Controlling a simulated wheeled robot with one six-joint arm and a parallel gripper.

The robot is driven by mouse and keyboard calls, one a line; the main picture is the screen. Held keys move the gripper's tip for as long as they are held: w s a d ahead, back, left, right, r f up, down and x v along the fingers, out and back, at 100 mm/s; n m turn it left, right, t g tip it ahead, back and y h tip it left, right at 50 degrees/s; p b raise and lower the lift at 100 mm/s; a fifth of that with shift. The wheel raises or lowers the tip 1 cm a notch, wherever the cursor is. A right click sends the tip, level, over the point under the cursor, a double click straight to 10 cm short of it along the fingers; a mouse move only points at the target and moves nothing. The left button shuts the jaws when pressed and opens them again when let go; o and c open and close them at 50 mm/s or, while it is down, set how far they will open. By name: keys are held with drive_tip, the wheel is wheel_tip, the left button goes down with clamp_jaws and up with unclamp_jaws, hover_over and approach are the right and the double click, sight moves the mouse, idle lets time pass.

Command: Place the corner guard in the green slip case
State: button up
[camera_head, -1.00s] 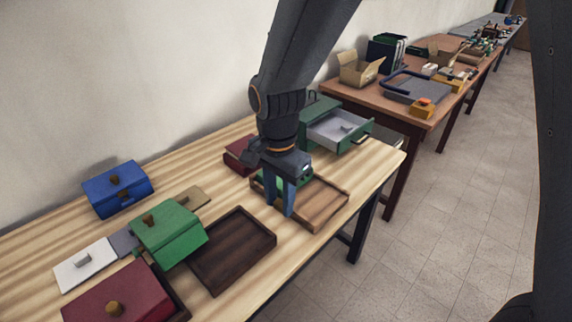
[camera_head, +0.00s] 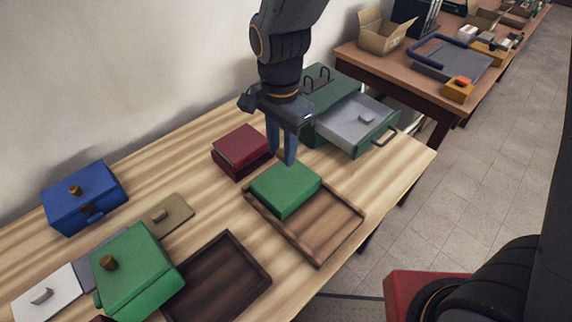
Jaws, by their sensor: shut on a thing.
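My gripper (camera_head: 282,158) points down at the back edge of a plain green box (camera_head: 285,187). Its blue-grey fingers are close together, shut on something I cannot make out. The green box sits in the back left part of a brown wooden tray (camera_head: 322,232); whether it is the slip case I cannot tell. A second green box, with a brown knob (camera_head: 136,273), stands at the lower left. I cannot pick out a corner guard; it may be hidden between the fingers or elsewhere.
A dark red box (camera_head: 241,150) stands left of my gripper. A green cabinet with an open grey drawer (camera_head: 352,120) is to the right. A blue knobbed box (camera_head: 83,196), a tan plate (camera_head: 165,214) and an empty dark tray (camera_head: 222,290) lie left. The table's right front is clear.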

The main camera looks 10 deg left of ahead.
sight(283, 183)
drive_tip(key=shift+f+p, duration=0.95)
drive_tip(key=shift+f, duration=3.55)
drive_tip(key=shift+f, duration=0.1)
drive_tip(key=o, duration=1)
wheel_tip(283, 183, up, 12)
drive_tip(key=b, duration=0.3)
drive_tip(key=d+n, duration=0.2)
drive_tip(key=d, duration=0.6)
drive_tip(key=s+d+n+t, duration=0.1)
drive_tip(key=d+n, duration=0.2)
drive_tip(key=d, duration=0.5)
drive_tip(key=d+n, duration=0.3)
drive_tip(key=d, duration=0.6)
drive_tip(key=shift+s+f+t, duration=0.3)
drive_tip(key=shift+s+t, duration=0.05)
drive_tip(key=shift+t, duration=0.05)
